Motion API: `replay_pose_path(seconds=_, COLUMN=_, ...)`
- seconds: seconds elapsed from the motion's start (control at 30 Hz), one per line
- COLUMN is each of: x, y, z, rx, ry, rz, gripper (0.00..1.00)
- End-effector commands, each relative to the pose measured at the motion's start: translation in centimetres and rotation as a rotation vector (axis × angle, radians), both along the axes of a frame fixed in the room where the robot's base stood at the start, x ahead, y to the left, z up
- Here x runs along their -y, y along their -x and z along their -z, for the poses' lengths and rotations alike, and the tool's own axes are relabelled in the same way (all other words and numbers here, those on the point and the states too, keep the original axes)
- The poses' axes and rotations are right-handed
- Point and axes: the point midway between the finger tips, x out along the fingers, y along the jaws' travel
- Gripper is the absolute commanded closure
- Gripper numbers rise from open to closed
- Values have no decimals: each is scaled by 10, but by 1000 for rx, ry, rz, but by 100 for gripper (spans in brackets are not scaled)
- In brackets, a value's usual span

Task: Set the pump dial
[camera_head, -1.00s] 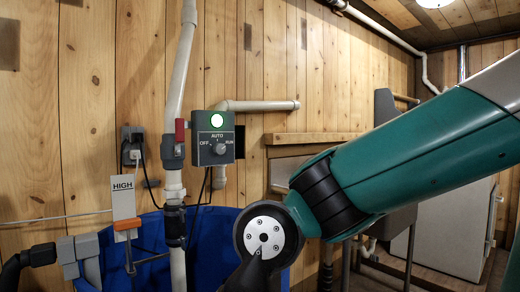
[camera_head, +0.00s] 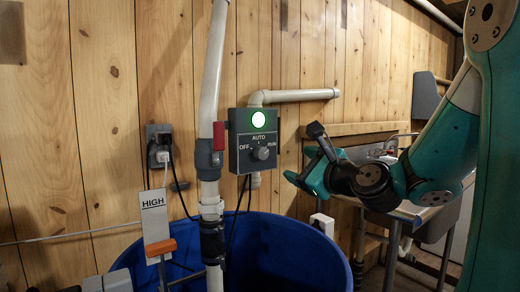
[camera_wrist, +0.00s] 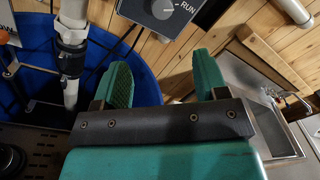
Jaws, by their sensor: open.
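The pump dial (camera_head: 263,153) is a round grey knob on a dark grey control box (camera_head: 244,160) on the plank wall. Its face reads OFF at left, AUTO at top and RUN at right. I cannot clearly read where its pointer stands. In the wrist view the dial (camera_wrist: 164,9) shows at the top edge, partly cut off. My gripper (camera_wrist: 160,66) is open and empty, its two teal fingers apart. In the head view it is to the right of the box, not touching the dial.
A white pipe with a red-handled valve (camera_head: 219,136) runs down just left of the box into a blue tub (camera_head: 290,250). A wall outlet (camera_head: 159,145) holds plugged cords. A steel sink (camera_wrist: 262,92) lies at right.

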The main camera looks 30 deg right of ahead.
Motion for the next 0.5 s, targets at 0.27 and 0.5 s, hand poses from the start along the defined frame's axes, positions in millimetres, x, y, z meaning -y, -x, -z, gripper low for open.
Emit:
replay_pose_path(seconds=0.27, x=5, y=-30, z=-7, rx=-5, ry=-1, rz=0, gripper=34)
replay_pose_path(seconds=0.5, x=4, y=-59, z=-6, rx=-9, ry=3, rz=1, gripper=34)
